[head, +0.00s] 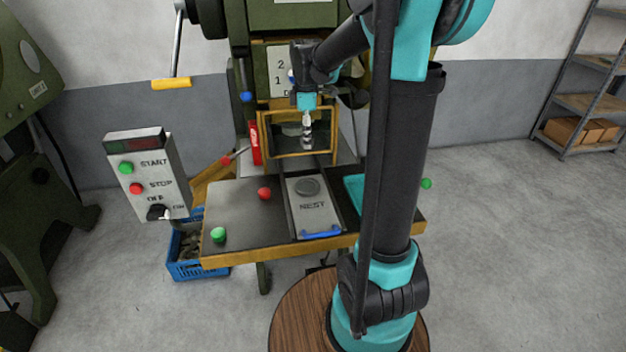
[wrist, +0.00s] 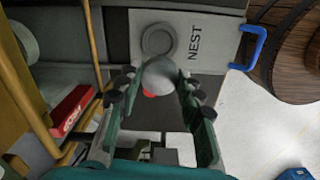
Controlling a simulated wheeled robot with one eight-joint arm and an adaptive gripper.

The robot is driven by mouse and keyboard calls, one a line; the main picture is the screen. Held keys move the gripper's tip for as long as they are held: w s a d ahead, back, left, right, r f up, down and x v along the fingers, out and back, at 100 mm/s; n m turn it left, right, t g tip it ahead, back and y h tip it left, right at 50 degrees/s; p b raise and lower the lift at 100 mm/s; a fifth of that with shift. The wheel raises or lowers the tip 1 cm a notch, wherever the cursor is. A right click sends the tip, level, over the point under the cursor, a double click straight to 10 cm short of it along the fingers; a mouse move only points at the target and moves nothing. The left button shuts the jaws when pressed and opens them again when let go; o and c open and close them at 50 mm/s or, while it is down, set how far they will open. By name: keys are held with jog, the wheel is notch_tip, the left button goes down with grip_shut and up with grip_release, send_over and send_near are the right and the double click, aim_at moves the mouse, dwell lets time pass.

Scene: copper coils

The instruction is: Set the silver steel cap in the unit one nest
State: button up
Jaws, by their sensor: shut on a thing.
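The silver steel cap (wrist: 160,76) is a round, shiny grey piece between the fingertips of my gripper (wrist: 152,88) in the wrist view. My gripper is shut on it. In the head view my gripper (head: 307,128) hangs in front of the yellow frame of the green press, above and behind the nest; the cap is too small to make out there. The nest is a grey plate (head: 313,218) marked NEST with a round recess (head: 307,187), which looks empty. The recess (wrist: 158,40) also shows just beyond the cap in the wrist view.
The nest plate has a blue handle (head: 322,232). A red button (head: 264,193) and a green button (head: 218,234) stand on the dark table (head: 240,215). A yellow frame (head: 331,130) and a red box (head: 254,143) are close to my gripper. A control box (head: 148,172) stands left.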

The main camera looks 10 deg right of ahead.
aim_at(307, 186)
notch_tip(307, 186, down, 16)
jog(key=shift+f, duration=0.1)
dwell(0.4)
jog(key=shift+f, duration=0.15)
jog(key=shift+f, duration=0.15)
jog(key=shift+s+f, duration=0.15)
jog(key=shift+s, duration=0.05)
grip_shut()
jog(key=o, duration=0.7)
grip_release()
jog(key=shift+o, duration=1.3)
jog(key=shift+w+f, duration=0.2)
jog(key=shift+o, duration=0.5)
jog(key=shift+r, duration=0.1)
jog(key=shift+r, duration=0.15)
